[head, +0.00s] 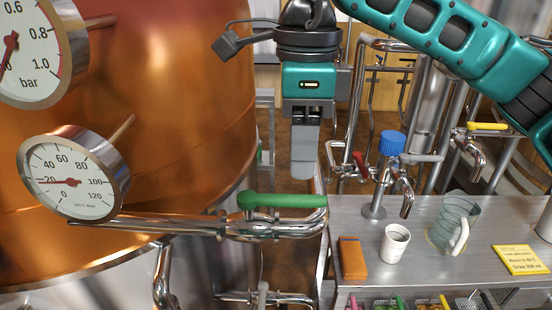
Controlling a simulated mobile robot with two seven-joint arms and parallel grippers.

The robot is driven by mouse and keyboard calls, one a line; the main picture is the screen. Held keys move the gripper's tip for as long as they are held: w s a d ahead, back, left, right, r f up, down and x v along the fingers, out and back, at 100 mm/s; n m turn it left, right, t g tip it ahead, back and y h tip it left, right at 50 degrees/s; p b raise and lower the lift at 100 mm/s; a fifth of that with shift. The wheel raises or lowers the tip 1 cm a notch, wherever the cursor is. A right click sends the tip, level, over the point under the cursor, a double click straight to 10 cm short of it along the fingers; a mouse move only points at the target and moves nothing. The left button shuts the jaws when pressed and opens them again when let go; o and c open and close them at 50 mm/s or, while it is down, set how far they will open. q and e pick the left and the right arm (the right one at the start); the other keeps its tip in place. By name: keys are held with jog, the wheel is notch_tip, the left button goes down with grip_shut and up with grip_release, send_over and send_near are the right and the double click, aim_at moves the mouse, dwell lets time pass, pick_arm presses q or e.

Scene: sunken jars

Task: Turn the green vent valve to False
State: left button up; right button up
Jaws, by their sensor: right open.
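The green vent valve (285,200) has a green lever on a steel pipe that runs out from the copper tank. The lever lies level, along the pipe, and points to the right. My right gripper (305,172) hangs fingers down a little above the lever's right part in the picture, apart from it as far as I can see. Its fingers show side-on, one covering the other; it is open and nothing shows between them. My left gripper is out of view.
The copper tank (180,90) with two gauges fills the left. At right, a steel counter (395,265) holds an orange box (352,258), a white mug (395,243), a blue-topped tap (391,145), a glass pitcher (455,222) and a yellow note (520,260). Pipes stand behind.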

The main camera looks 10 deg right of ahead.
aim_at(299, 195)
notch_tip(299, 195, down, 6)
jog(key=b, duration=0.3)
jog(key=shift+f, duration=0.1)
jog(key=shift+r, duration=0.2)
jog(key=shift+f+b, duration=0.7)
jog(key=shift+f, duration=0.2)
jog(key=shift+c, duration=0.3)
